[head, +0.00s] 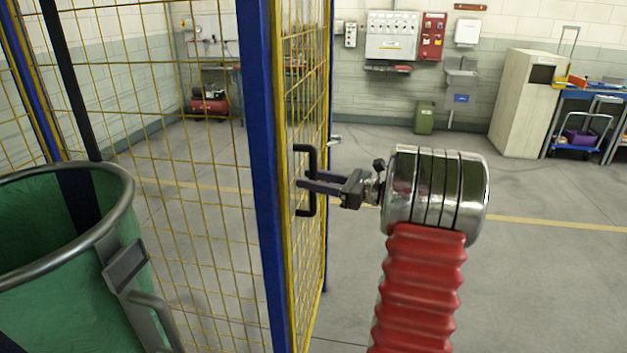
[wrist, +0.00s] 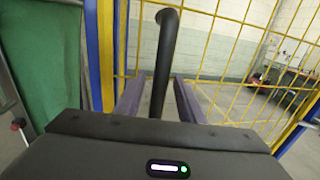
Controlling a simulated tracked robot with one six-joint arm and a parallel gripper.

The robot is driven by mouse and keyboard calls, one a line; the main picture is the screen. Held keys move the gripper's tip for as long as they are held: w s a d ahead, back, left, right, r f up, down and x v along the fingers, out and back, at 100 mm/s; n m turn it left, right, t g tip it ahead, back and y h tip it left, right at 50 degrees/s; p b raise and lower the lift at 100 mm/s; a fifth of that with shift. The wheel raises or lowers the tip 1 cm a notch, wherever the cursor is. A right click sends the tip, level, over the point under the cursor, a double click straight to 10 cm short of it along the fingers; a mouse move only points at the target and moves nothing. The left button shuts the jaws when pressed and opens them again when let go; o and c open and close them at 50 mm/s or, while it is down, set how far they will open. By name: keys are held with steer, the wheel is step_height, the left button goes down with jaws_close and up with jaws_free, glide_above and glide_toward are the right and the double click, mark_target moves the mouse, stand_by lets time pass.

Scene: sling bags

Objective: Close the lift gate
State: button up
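The gate (head: 305,100) is a yellow mesh panel seen nearly edge-on in the head view, beside a tall blue post (head: 262,130). A black bracket handle (head: 312,158) stands upright on it. My gripper (head: 307,181) reaches in from the right, level with the handle's middle. In the wrist view, the handle bar (wrist: 166,55) stands between the two fingers of my gripper (wrist: 157,95). The fingers are apart, one on each side of the bar, with gaps showing. Whether either finger touches the bar is not clear.
A green bin (head: 60,280) with a metal rim stands close at the lower left. Mesh fencing (head: 170,110) runs behind it. The floor (head: 540,270) to the right is clear. A beige cabinet (head: 525,105) and blue workbench (head: 590,95) stand at the back right.

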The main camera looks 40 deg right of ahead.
steer(key=shift+c, duration=0.5)
jaws_close()
steer(key=shift+d, duration=0.15)
steer(key=shift+a, duration=0.2)
